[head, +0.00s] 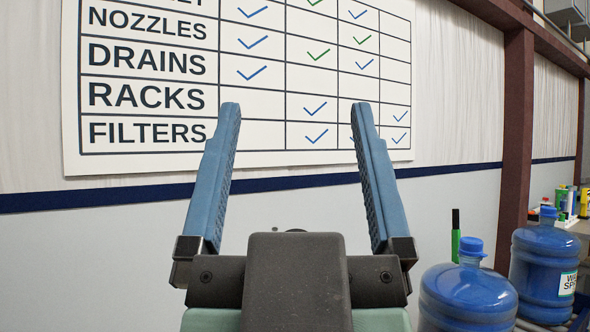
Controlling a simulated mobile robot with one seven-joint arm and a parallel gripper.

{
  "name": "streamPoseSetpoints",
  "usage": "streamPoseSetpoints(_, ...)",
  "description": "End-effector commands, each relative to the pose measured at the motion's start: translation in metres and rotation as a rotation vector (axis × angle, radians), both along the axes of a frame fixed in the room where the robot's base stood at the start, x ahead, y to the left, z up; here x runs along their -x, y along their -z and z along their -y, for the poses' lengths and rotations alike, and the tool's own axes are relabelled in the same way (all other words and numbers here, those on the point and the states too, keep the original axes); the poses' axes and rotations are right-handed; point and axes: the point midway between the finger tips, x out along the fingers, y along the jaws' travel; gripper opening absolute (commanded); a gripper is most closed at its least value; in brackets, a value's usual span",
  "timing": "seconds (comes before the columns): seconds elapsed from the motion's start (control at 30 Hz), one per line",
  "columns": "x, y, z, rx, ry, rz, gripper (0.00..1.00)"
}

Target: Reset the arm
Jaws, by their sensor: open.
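My gripper (295,108) is in the lower middle of the head view, pointing up toward the wall. Its two blue fingers are wide apart with nothing between them. Behind the fingertips is a white checklist board (140,163) on the wall, with rows such as NOZZLES, DRAINS, RACKS and FILTERS and blue and green ticks. The fingers cover small parts of the board. I cannot tell how far the fingertips are from the board.
Two blue water jugs stand at the lower right, a nearer one (468,298) and a farther one (545,265) with a label. A green marker-like object (455,245) stands behind the nearer jug. A brown post (516,130) rises behind them. Small bottles (566,203) stand at the far right.

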Motion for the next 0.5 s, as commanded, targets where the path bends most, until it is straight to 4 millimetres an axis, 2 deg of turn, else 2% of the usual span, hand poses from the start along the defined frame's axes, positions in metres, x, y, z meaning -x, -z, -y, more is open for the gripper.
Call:
streamPoseSetpoints(0.17, 0.0, -0.029, 0.0, 0.001, -0.001, -0.002, 0.92)
streamPoseSetpoints(0.5, -0.001, -0.125, -0.001, 0.001, -0.001, -0.002, 0.92)
